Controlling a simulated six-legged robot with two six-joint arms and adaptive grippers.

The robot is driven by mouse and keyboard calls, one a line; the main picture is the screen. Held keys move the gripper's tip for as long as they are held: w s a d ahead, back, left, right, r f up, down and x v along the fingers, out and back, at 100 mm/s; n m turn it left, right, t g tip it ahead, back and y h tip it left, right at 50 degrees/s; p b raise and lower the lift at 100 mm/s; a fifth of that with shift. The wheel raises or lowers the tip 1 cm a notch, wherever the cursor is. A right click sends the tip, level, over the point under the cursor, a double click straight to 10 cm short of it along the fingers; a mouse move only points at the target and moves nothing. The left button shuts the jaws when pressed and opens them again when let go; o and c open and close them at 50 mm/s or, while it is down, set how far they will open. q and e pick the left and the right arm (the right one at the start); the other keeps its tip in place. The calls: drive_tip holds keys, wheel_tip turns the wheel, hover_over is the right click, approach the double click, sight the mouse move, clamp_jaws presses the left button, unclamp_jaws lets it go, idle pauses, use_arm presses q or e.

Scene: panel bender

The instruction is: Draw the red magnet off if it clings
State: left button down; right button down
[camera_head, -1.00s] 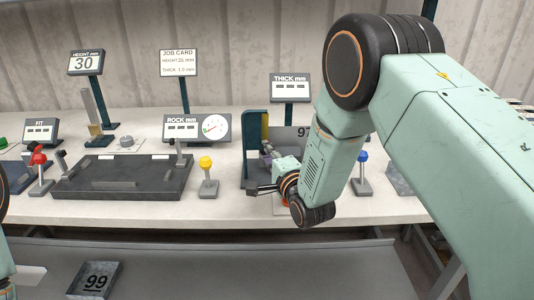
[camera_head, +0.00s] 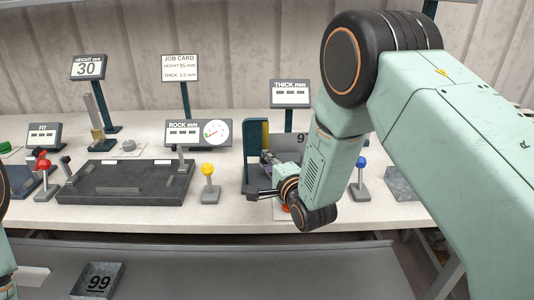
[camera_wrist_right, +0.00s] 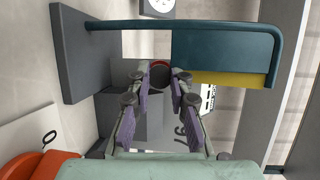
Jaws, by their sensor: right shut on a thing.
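My right gripper (camera_head: 267,163) reaches into the dark grey and teal stand with a yellow strip (camera_head: 254,148). In the right wrist view its purple-padded fingers (camera_wrist_right: 159,90) are closed on a dark round piece with a red rim (camera_wrist_right: 160,73), which I take to be the red magnet. The piece lies against or just in front of a grey block (camera_wrist_right: 142,115) in the stand; I cannot tell whether they touch. In the head view my gripper and wrist hide it. My left gripper is out of view.
A yellow-knobbed lever (camera_head: 207,178) stands left of the stand and a blue-knobbed lever (camera_head: 361,174) right of it. A dark bed (camera_head: 122,184) lies further left. An orange-red thing (camera_wrist_right: 38,166) shows low in the wrist view.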

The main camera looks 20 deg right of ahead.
drive_tip(key=shift+s+a+r+m+g+p, duration=0.15)
drive_tip(key=shift+s+g+p, duration=0.25)
drive_tip(key=shift+p, duration=0.4)
drive_tip(key=shift+s+r+m+g+p, duration=0.2)
drive_tip(key=shift+s+g+p, duration=0.15)
drive_tip(key=shift+p, duration=0.45)
drive_tip(key=shift+s+f+g+p, duration=0.1)
drive_tip(key=shift+s+g+p, duration=0.15)
drive_tip(key=shift+p, duration=0.1)
drive_tip(key=c, duration=1.2)
unclamp_jaws()
drive_tip(key=shift+a, duration=0.1)
drive_tip(key=shift+s, duration=0.15)
drive_tip(key=v, duration=1.1)
drive_tip(key=shift+s, duration=0.35)
